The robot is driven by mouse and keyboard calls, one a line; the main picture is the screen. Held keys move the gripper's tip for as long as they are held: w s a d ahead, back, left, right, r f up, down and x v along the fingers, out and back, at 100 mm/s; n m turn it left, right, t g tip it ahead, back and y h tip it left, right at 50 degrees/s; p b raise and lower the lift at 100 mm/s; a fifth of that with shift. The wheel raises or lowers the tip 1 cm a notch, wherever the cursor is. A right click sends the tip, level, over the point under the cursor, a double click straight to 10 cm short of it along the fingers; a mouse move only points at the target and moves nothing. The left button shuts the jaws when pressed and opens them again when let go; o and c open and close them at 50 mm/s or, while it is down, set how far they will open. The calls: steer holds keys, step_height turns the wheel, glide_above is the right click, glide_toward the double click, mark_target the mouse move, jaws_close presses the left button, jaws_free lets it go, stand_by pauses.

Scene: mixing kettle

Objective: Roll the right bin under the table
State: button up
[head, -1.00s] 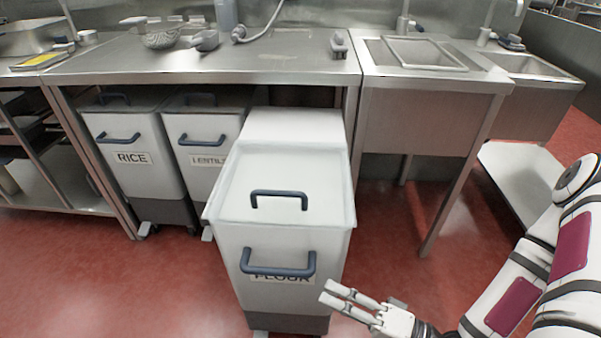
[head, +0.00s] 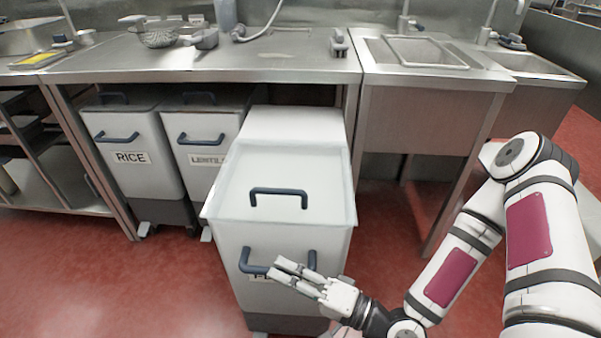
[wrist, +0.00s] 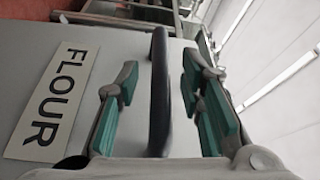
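The right bin (head: 240,210) is white with a grey base and sticks out in front of the table. Its FLOUR label (wrist: 55,98) shows in the wrist view and is mostly hidden by my gripper in the head view. A dark blue handle (head: 246,262) is on its front; another is on the lid. My gripper (head: 283,271) is at the front handle. In the wrist view my fingers (wrist: 165,105) are apart, one on each side of the handle bar (wrist: 159,90), with gaps visible. The steel table (head: 200,68) stands behind the bin.
The RICE bin (head: 145,180) and the LENTILS bin (head: 196,140) stand under the table to the left. A table leg (head: 350,125) is just right of the right bin's back. A sink unit (head: 428,125) stands further right. Red floor is open at front left.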

steer(key=shift+b+x, duration=0.3)
steer(key=shift+x, duration=0.55)
steer(key=shift+w+a, duration=0.2)
steer(key=shift+a, duration=0.15)
jaws_close()
